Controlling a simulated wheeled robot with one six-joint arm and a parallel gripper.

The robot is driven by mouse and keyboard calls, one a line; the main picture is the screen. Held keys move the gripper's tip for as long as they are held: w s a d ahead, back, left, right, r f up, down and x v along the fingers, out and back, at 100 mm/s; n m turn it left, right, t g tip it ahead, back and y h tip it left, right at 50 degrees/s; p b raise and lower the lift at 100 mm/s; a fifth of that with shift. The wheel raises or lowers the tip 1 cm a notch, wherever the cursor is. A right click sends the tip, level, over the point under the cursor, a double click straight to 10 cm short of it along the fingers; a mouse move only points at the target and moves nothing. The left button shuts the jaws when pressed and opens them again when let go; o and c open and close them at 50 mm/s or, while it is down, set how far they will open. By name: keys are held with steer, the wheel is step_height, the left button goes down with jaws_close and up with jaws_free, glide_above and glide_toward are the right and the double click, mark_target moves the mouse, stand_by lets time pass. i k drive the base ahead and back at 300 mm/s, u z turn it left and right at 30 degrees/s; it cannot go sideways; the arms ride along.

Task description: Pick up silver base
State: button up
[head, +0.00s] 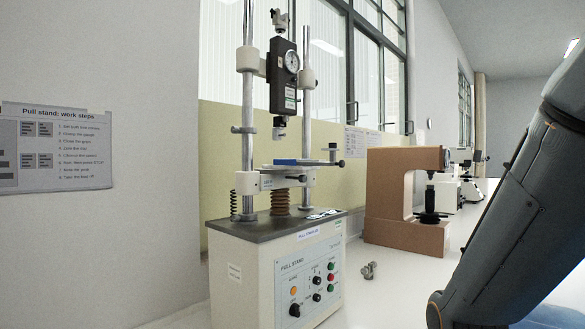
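A small silver metal piece (369,270) lies on the white bench top, right of the pull stand and in front of the brown tester. It looks like short rounded parts close together; I cannot tell whether it is the silver base. No other loose silver part shows clearly.
The pull stand (272,287), with two tall columns and a dial gauge (287,75), stands left of the silver piece. A brown tester (390,205) stands behind it. White instruments (447,194) stand farther back. Bare bench (395,295) lies between the stand and my arm.

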mark_target(279, 163)
steer(key=z, duration=1)
steer(key=i, duration=0.85)
steer(key=u, duration=1.7)
